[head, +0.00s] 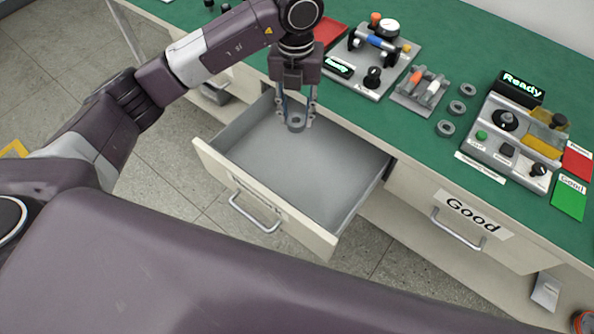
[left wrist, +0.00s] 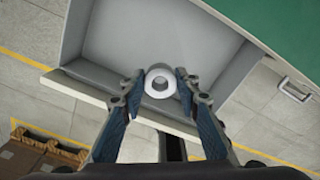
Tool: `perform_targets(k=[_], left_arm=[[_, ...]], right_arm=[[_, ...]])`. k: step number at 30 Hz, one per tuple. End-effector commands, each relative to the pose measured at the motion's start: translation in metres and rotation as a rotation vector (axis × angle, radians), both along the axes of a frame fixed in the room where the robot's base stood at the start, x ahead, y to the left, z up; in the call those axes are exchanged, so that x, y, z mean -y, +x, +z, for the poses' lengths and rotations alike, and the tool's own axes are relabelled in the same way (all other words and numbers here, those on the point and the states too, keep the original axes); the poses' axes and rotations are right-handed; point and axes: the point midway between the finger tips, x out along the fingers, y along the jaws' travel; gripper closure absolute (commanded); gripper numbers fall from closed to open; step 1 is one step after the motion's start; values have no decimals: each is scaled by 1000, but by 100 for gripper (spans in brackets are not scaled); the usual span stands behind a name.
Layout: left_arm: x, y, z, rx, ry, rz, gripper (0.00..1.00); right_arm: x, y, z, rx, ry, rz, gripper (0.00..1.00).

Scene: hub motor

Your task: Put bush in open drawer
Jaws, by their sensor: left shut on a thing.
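The bush is a small grey ring (head: 296,122) held between the fingertips of my left gripper (head: 297,118). It also shows in the left wrist view as a pale ring (left wrist: 159,82) between the fingertips of the left gripper (left wrist: 159,84). The gripper points down and is shut on the bush, over the open drawer. The open drawer (head: 270,180) is empty, with a grey inside and a light front with a handle. I cannot tell exactly how high the bush is above the drawer floor. My right gripper is not in view.
The green-topped table (head: 440,60) carries a gauge fixture (head: 372,60), a small rack (head: 421,90), several loose grey rings (head: 446,128) and a "Ready" test box (head: 510,135). A closed drawer marked "Good" (head: 465,215) is to the right of the open one.

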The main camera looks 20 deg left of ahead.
Motion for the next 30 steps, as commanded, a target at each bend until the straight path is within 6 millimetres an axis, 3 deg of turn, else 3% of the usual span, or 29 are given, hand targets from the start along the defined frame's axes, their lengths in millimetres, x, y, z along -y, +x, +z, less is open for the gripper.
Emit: perform_targets(k=[7, 21, 30], left_arm=[[1, 2, -21, -7, 3, 113, 100], [1, 2, -139, -7, 3, 111, 100], [1, 2, -172, -5, 2, 110, 100]], right_arm=[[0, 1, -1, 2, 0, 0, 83], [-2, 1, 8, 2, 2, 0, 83], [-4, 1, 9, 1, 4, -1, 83]])
